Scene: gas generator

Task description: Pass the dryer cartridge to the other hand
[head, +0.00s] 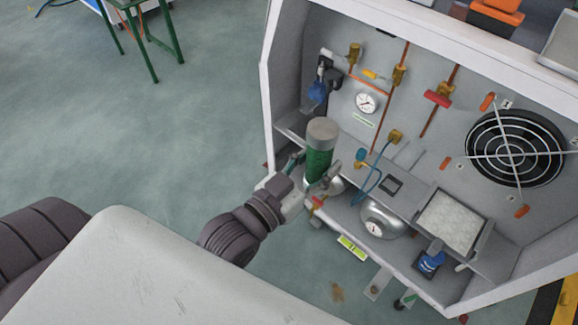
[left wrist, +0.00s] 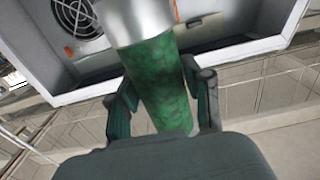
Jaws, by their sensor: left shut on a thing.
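The dryer cartridge (head: 320,152) is a green cylinder with a grey metal cap. In the head view it stands nearly upright in front of the open cabinet, near its left side. My left gripper (head: 313,178) is shut on it, one finger on each side of the lower green part. In the left wrist view the cartridge (left wrist: 158,80) fills the middle between the two fingers (left wrist: 160,108), its metal cap pointing away from the wrist. The cartridge's lower end is hidden by my gripper. My right gripper is in neither view.
The open grey cabinet (head: 273,75) holds gauges, copper pipes, a fan (head: 515,148), a round metal vessel (head: 383,220) and a white filter pad (head: 450,222). A green-legged table (head: 150,45) stands at the back left. The floor left of the cabinet is clear.

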